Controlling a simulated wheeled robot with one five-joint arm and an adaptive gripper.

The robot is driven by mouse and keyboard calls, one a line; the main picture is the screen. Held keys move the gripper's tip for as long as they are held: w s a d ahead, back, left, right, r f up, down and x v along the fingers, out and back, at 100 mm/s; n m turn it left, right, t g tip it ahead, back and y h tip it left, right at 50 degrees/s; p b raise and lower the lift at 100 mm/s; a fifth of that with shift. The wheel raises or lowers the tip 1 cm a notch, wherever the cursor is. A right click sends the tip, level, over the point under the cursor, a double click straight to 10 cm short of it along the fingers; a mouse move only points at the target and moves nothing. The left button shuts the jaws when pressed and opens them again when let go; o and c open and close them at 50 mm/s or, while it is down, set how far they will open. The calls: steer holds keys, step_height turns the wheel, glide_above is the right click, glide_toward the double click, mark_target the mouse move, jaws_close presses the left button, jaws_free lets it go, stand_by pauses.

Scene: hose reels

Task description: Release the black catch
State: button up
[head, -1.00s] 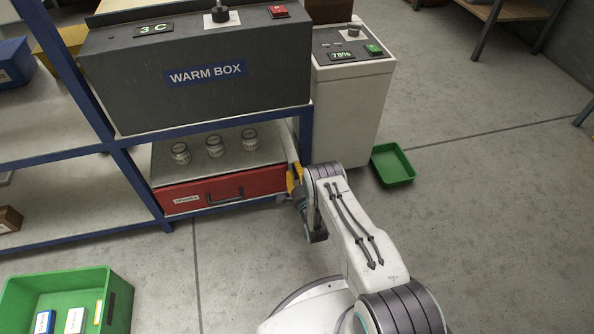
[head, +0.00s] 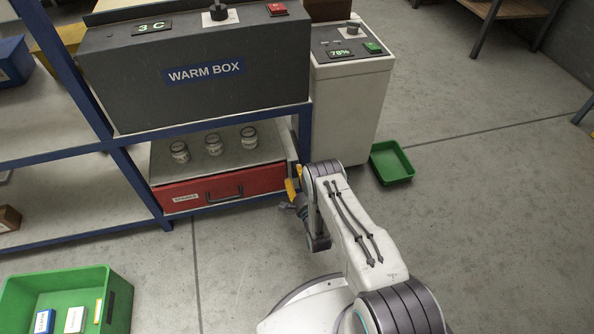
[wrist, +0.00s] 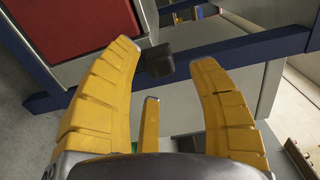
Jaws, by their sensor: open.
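The black catch (wrist: 157,60) is a small dark block in the wrist view, at the blue shelf rail just right of the red drawer (wrist: 80,22). It appears between and just beyond the tips of my yellow fingers; I see no clear contact. My gripper (wrist: 164,56) is open and empty, with a finger on each side and a shorter yellow piece in the middle. In the head view my gripper (head: 292,187) is at the right end of the drawer front, and I cannot make out the catch there. The red drawer, with a dark handle, looks shut.
A dark grey warm box (head: 205,85) sits on the shelf above. Several glass jars (head: 213,144) stand over the drawer. A white cabinet (head: 350,110) and a green tray (head: 391,163) are to the right. A green crate (head: 118,290) is at lower left.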

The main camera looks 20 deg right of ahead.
steer(key=shift+s, duration=1.95)
